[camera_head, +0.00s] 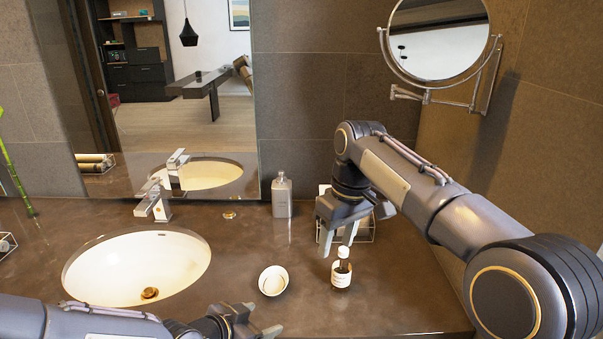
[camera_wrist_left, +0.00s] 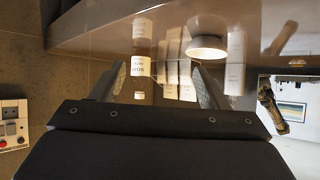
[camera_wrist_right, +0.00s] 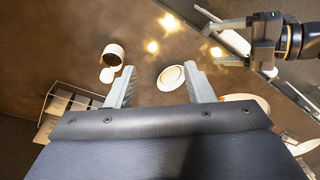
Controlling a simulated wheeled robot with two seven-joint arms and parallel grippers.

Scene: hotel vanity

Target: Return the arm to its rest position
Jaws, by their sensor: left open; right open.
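My left gripper (camera_head: 261,319) is open and empty low at the front edge of the counter, near the dish (camera_head: 273,280). It also shows in the right wrist view (camera_wrist_right: 232,42).
A brown counter (camera_head: 235,255) carries an oval sink (camera_head: 130,262), a faucet (camera_head: 154,199) and a grey bottle (camera_head: 282,195). A wire rack (camera_head: 362,230) stands behind my right gripper. A round mirror (camera_head: 440,45) juts from the wall above my right arm.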

